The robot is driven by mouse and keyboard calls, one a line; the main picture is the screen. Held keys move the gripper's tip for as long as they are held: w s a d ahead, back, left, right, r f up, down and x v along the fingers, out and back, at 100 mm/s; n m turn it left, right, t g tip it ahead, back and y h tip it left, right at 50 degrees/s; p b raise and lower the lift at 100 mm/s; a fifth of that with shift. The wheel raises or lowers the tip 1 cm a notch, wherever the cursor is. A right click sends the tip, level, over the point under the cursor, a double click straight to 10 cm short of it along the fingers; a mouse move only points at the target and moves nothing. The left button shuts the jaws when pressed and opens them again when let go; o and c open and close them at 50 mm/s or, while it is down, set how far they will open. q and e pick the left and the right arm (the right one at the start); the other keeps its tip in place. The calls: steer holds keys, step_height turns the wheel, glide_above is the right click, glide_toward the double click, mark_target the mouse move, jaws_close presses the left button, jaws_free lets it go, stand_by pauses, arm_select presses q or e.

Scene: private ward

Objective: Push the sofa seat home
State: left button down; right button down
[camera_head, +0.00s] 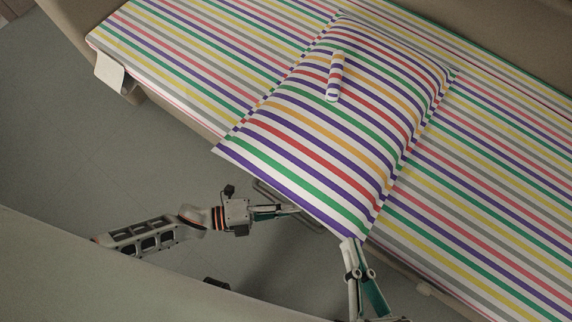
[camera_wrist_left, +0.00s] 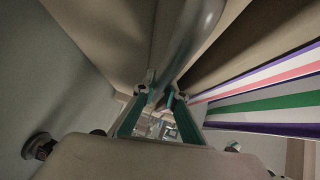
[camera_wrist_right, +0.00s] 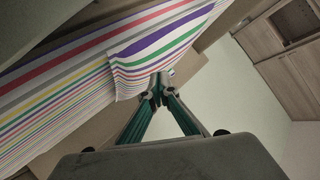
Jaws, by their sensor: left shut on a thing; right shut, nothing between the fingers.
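The sofa seat (camera_head: 480,185) is a long cushion with coloured stripes, lying diagonally in the head view. A striped pillow (camera_head: 345,120) lies across it and overhangs its near edge. A grey metal bar (camera_head: 268,190) sticks out below that edge, partly hidden by the pillow. My left gripper (camera_head: 296,209) is shut on this bar, which runs up from the fingers in the left wrist view (camera_wrist_left: 190,40). My right gripper (camera_head: 348,243) is shut and empty at the pillow's near corner; whether it touches the pillow I cannot tell. It also shows in the right wrist view (camera_wrist_right: 159,82).
A small striped roll (camera_head: 335,78) lies on the pillow. A white tab (camera_head: 110,72) hangs at the seat's far left end. The grey floor (camera_head: 90,150) left of the seat is clear. A wooden cabinet (camera_wrist_right: 288,50) stands at the right in the right wrist view.

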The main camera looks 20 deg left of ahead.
arm_select(q)
steer(key=shift+w+r, duration=0.1)
steer(key=shift+w, duration=0.3)
steer(key=c, duration=2)
jaws_free()
steer(key=shift+c, duration=0.2)
steer(key=shift+d, duration=0.1)
steer(key=shift+s, duration=0.1)
steer(key=shift+s+a, duration=0.15)
steer(key=shift+a, duration=0.15)
steer(key=v, duration=1.1)
steer(key=shift+a, duration=0.15)
steer(key=shift+s, duration=0.1)
